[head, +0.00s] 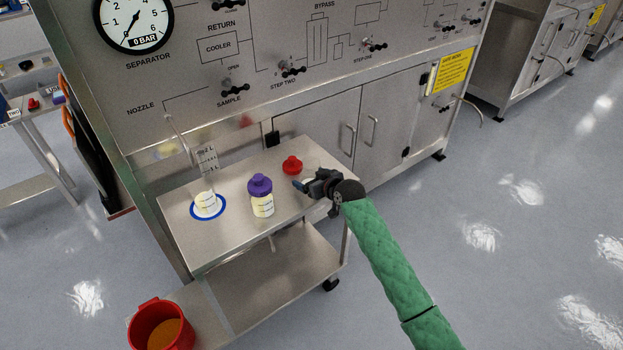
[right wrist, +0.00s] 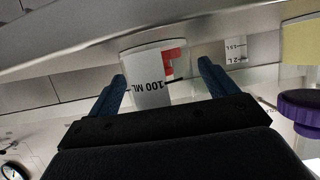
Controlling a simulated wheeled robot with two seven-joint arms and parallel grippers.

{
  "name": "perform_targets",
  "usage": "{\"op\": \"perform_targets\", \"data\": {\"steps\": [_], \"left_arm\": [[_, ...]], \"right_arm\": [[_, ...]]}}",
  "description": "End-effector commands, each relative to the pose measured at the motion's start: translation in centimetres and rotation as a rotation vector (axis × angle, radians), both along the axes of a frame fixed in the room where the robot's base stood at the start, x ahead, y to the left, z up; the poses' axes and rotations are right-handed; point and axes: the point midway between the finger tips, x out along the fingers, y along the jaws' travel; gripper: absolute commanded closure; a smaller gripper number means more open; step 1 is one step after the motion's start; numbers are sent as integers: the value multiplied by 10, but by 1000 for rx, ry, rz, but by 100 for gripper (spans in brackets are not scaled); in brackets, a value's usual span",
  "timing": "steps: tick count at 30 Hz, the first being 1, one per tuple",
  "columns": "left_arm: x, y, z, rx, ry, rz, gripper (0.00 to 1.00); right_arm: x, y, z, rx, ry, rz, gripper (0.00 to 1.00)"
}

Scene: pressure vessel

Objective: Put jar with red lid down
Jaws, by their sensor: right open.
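The lid is hidden there behind the gripper. My right gripper (head: 301,185) is open at the jar, with a gap at least on one side; it also shows in the right wrist view (right wrist: 162,80). Whether a finger touches the jar I cannot tell. My left gripper is not in view.
A purple-lidded jar (head: 261,196) stands left of the gripper; its lid shows in the right wrist view (right wrist: 302,112). Another container stands on a blue-ringed spot (head: 194,212) under the nozzle. The cart (head: 225,238) has bare steel at its front. A red bucket (head: 139,320) sits lower left.

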Motion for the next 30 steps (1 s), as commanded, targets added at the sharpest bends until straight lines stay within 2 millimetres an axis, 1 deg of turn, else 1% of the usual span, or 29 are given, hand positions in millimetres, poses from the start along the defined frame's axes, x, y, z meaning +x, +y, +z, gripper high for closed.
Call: {"op": "perform_targets", "data": {"steps": [3, 4, 6, 7, 9, 19, 24, 30], "left_arm": [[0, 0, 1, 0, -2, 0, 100], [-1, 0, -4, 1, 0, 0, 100], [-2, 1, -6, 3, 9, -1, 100], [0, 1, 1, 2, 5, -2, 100], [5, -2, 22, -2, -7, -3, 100], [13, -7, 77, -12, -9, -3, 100], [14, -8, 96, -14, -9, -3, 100], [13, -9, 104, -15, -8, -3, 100]], "right_arm": [[0, 0, 4, 1, -1, 0, 15], [-2, -2, 3, -1, -1, -1, 15], [-8, -7, 5, 0, -2, -1, 15], [-12, -9, 7, -1, -2, 0, 15], [-21, -16, 10, -2, -3, 0, 15], [-68, -49, 35, -1, -2, 0, 15], [-83, -60, 44, -1, -1, 0, 15], [-89, -65, 49, 1, -1, 0, 15]]}}
